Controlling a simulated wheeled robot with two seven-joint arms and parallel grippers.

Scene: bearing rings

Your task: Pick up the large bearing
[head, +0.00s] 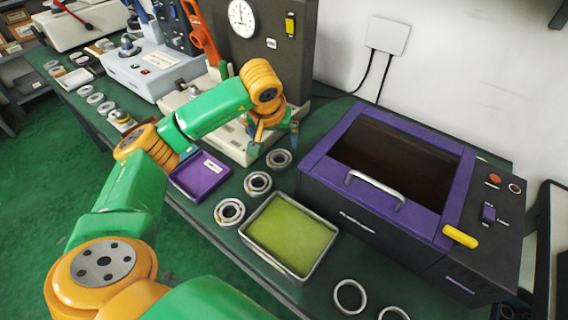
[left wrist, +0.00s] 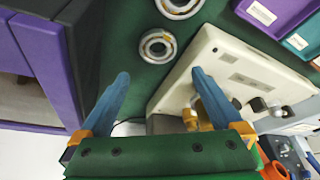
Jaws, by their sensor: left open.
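Three bearings stand in a row on the green bench in the head view: a near one (head: 229,212) that looks the largest, a middle one (head: 257,184), and a far one (head: 279,159). My left gripper (head: 275,146) is above the bench just behind the far bearing, partly hidden by its own wrist. In the left wrist view its blue fingers (left wrist: 163,92) are wide apart with nothing between them. One bearing (left wrist: 158,46) lies beyond the fingertips, and another (left wrist: 180,6) is cut off by the top edge. My right gripper is not seen.
A metal tray with a yellow-green base (head: 248,233) sits right of the near bearing. A purple tray (head: 203,178) lies to the left. A purple-and-black machine (head: 410,190) stands right, a dial-gauge stand (head: 262,50) behind. Plain rings (head: 350,297) lie at the front.

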